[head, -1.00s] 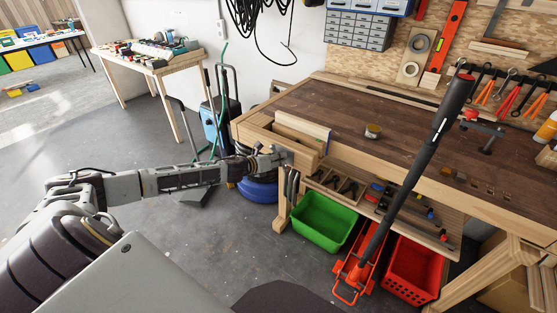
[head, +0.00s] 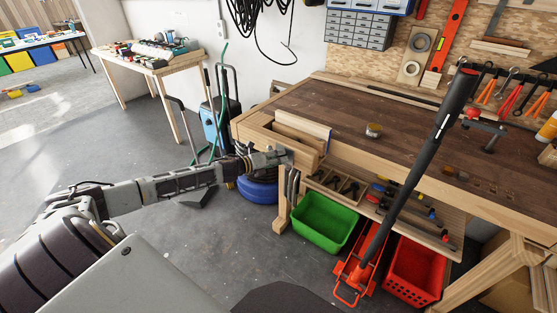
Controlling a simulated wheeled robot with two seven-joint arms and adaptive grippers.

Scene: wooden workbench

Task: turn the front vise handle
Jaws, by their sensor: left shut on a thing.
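The front vise (head: 297,152) is the wooden jaw block at the left front end of the workbench (head: 350,120). My left arm reaches in from the left, and my left gripper (head: 282,157) is at the face of the vise. The gripper is shut on the vise handle, which is small here and mostly hidden by the fingers. My right gripper is not in view.
A green bin (head: 325,222), a red jack (head: 356,272) with a long black handle and a red crate (head: 415,270) stand below the bench. A blue round object (head: 257,190) is on the floor behind my left forearm. A tape roll (head: 374,130) lies on the bench top.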

